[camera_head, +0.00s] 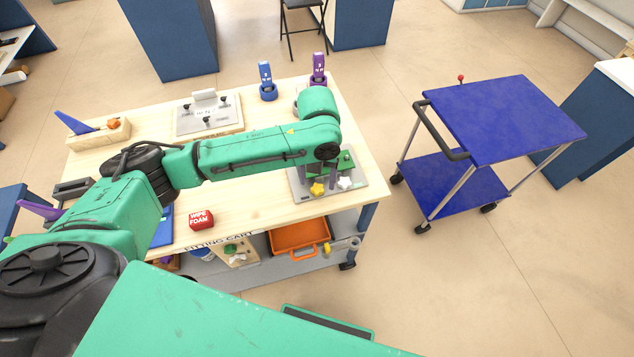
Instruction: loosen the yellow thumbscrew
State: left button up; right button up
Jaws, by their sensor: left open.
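The yellow thumbscrew (317,189) is a small star-shaped knob at the front of a grey plate (355,190) on the right end of the wooden bench top. A similar white knob (344,183) sits just to its right, and a green part (345,160) stands behind them. My left arm reaches across the bench from the left. My left gripper (322,171) is open at the plate, largely hidden by its wrist, close behind the yellow thumbscrew. I cannot tell whether it touches anything. My right gripper is not in view.
On the bench stand a panel with black knobs (209,114), blue (267,83) and purple (319,72) tools in holders, and a red foam block (201,219). An orange bin (299,238) is below. A blue trolley (505,115) stands right, with clear floor between.

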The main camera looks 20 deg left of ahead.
aim_at(320, 188)
pick_arm(q)
notch_tip(320, 188, down, 3)
jog(key=shift+f, duration=0.2)
grip_shut()
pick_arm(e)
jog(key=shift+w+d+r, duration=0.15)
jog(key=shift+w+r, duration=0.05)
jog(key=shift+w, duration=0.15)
pick_arm(q)
jog(key=shift+r, duration=0.1)
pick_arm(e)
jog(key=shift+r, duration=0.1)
